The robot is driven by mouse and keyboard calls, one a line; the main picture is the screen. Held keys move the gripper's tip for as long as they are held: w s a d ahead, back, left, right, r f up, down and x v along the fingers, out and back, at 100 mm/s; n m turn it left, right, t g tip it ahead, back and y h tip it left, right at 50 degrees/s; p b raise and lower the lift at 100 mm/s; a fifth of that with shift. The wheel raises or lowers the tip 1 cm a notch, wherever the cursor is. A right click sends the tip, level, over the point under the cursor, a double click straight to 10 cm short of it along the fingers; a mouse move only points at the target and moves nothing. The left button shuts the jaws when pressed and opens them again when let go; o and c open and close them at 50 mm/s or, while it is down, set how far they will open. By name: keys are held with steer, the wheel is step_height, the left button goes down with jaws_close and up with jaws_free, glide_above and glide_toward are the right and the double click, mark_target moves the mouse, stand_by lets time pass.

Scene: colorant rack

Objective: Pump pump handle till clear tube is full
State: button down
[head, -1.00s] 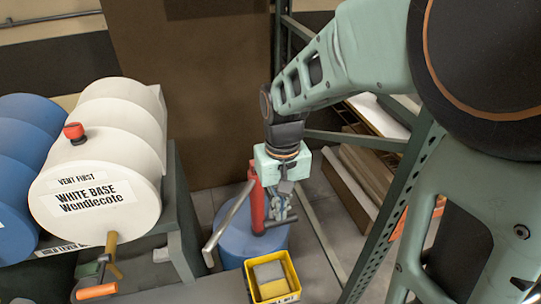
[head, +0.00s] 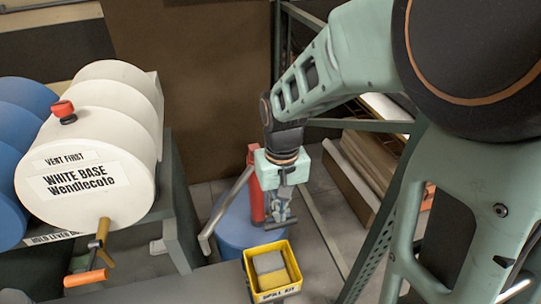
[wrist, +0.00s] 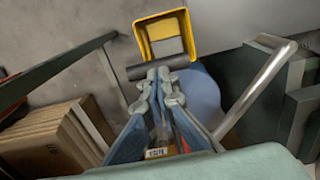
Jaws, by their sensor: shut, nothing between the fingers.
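The pump has a red body (head: 255,185) standing on a blue drum (head: 232,228), with a slanted grey metal pipe (head: 225,208) on its left. The pipe also shows in the wrist view (wrist: 258,88). A black handle grip (head: 277,223) lies across in front of the pump. It also shows in the wrist view (wrist: 150,69), just beyond my fingertips. My gripper (head: 282,211) points down at the grip, shut with nothing between its fingers. Its fingertips (wrist: 159,82) are close to the grip; I cannot tell whether they touch it. I cannot make out a clear tube.
A yellow spill kit bin (head: 290,287) stands in front of the blue drum. A white drum (head: 85,195) with a red cap and an orange-handled tap lies on a rack at left. A green metal post (head: 377,240) and stacked boards (head: 355,170) stand at right.

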steer(key=shift+s+f+b, duration=0.1)
steer(key=shift+f+b, duration=0.85)
steer(key=shift+f, duration=0.7)
step_height(320, 180, up, 15)
steer(key=p, duration=1.2)
